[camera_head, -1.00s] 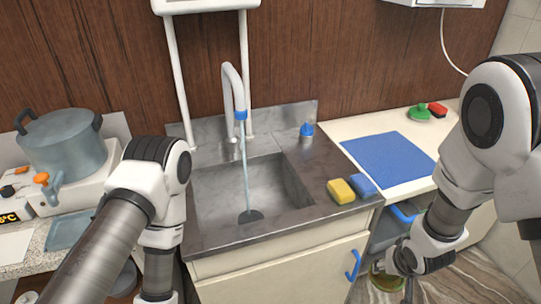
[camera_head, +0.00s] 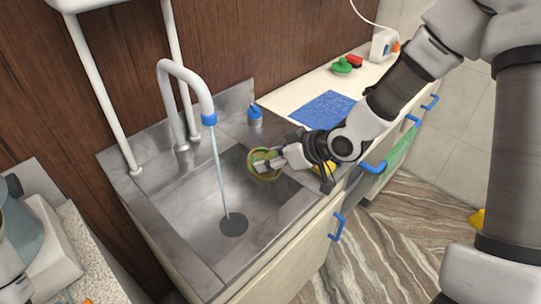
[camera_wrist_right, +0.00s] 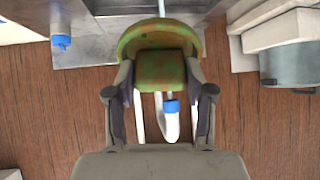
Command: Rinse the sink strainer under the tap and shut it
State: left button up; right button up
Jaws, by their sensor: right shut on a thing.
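The sink strainer (camera_head: 262,174), a small round cup stained green and brown, is held over the right side of the sink (camera_head: 196,212). My right gripper (camera_head: 280,162) is shut on it. In the right wrist view the strainer (camera_wrist_right: 160,68) sits between the two fingers of the right gripper (camera_wrist_right: 160,92). The white tap (camera_head: 187,70) with a blue collar is running. Its water stream (camera_head: 218,168) falls to the drain (camera_head: 233,225), left of the strainer and apart from it. My left gripper is out of view.
A blue-capped bottle (camera_head: 254,115) stands behind the sink. A yellow sponge (camera_head: 331,168) is partly hidden by my right gripper. A blue mat (camera_head: 320,109), a green scrubber (camera_head: 342,66) and a red brush (camera_head: 355,60) lie on the right counter.

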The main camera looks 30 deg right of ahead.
aim_at(256, 155)
jog(key=w+a, duration=0.1)
jog(key=w+f, duration=0.1)
jog(key=w+a, duration=0.1)
jog(key=w, duration=0.1)
jog(key=shift+a+f, duration=0.15)
jog(key=shift+a, duration=0.15)
jog(key=w+a+f+p, duration=0.1)
jog(key=w+a+p, duration=0.1)
jog(key=w+a, duration=0.3)
jog(key=shift+w+f, duration=0.3)
jog(key=shift+w, duration=0.45)
jog(key=shift+d+r+p, duration=0.1)
jog(key=shift+p, duration=0.2)
jog(key=shift+w+d, duration=0.3)
jog(key=shift+d, duration=0.15)
jog(key=shift+a, duration=0.1)
jog(key=shift+s+a, duration=0.35)
jog(key=shift+a, duration=0.1)
